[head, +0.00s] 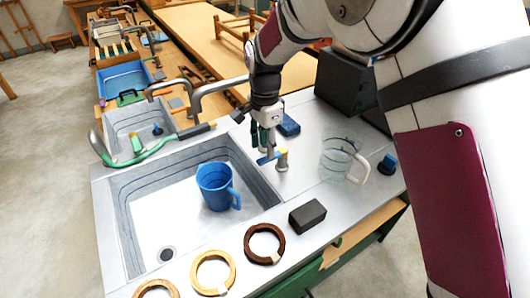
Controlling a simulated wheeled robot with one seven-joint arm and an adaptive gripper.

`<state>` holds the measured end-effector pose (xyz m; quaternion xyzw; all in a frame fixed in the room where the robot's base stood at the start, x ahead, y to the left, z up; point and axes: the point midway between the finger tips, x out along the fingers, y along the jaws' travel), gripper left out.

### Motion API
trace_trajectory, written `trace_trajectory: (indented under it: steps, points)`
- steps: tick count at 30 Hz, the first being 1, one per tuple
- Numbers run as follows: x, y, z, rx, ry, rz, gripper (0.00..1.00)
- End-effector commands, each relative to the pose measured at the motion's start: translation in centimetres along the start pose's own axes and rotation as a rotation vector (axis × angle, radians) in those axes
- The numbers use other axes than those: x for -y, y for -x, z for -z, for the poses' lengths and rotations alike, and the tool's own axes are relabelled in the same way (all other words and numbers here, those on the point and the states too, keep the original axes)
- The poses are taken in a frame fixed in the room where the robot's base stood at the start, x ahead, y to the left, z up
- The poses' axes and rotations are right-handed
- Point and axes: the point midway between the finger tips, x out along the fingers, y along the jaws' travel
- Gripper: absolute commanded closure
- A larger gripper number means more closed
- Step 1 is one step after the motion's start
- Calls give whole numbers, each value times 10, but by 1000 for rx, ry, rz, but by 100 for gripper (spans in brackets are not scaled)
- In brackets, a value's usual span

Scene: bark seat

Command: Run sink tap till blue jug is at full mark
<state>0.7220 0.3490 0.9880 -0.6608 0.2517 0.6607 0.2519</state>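The blue jug (212,190) stands upright in the large sink basin (150,205), with its handle toward the lower right. Its fill level and any full mark cannot be made out. A grey curved tap spout (215,87) rises behind the basin, and no water stream is visible. A short metal post (282,162) with a yellowish top stands on the counter right of the basin, beside a flat blue lever-like piece (268,158). My gripper (262,146) points down just above this blue piece. Whether it touches the piece, or how far its fingers are apart, is unclear.
A clear jug (341,160) with a pale handle, a blue knob-like piece (387,164) and a dark block (307,215) stand on the right counter. Several rings, including a brown one (264,243), lie along the front edge.

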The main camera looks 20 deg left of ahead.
Motion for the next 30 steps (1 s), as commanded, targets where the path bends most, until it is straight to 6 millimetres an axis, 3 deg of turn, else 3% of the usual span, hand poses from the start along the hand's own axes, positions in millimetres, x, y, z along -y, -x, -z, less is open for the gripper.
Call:
trace_trajectory:
  steps: [7, 19, 24, 30]
  points:
    - [0, -30, 0, 1, 0, -1, 62]
    - [0, -36, 0, 0, 0, 1, 62]
    - [0, -36, 0, 0, 0, 1, 100]
    - [0, -36, 0, 0, 0, 1, 100]
